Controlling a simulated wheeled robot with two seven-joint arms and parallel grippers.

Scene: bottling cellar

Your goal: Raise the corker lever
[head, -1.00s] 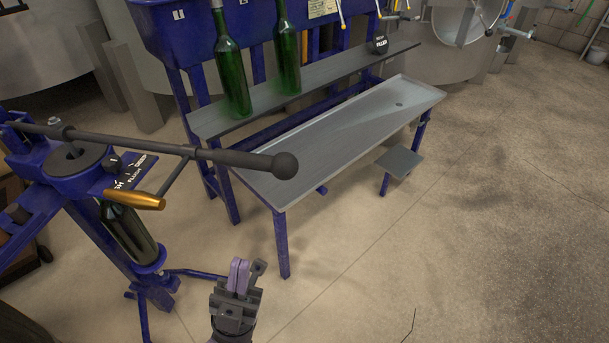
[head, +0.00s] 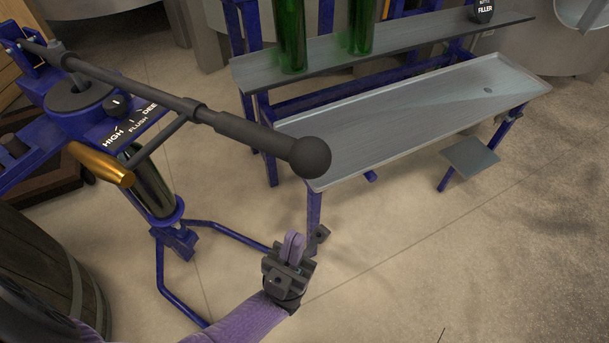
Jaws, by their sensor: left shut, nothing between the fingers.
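The blue floor corker (head: 95,123) stands at the left. Its dark lever (head: 180,103) runs from the upper left over the corker head and slopes down to the right, ending in a round black knob (head: 310,157). A green bottle (head: 150,188) stands in the corker under the head. My left gripper (head: 293,245) is shut and empty, below the knob and apart from the lever. My right gripper is not in view.
A blue-framed filler bench with a grey tray (head: 400,125) stands right of the lever. Two green bottles (head: 291,35) stand on its shelf (head: 390,50). A wooden barrel (head: 55,255) is at the lower left. The floor at right is clear.

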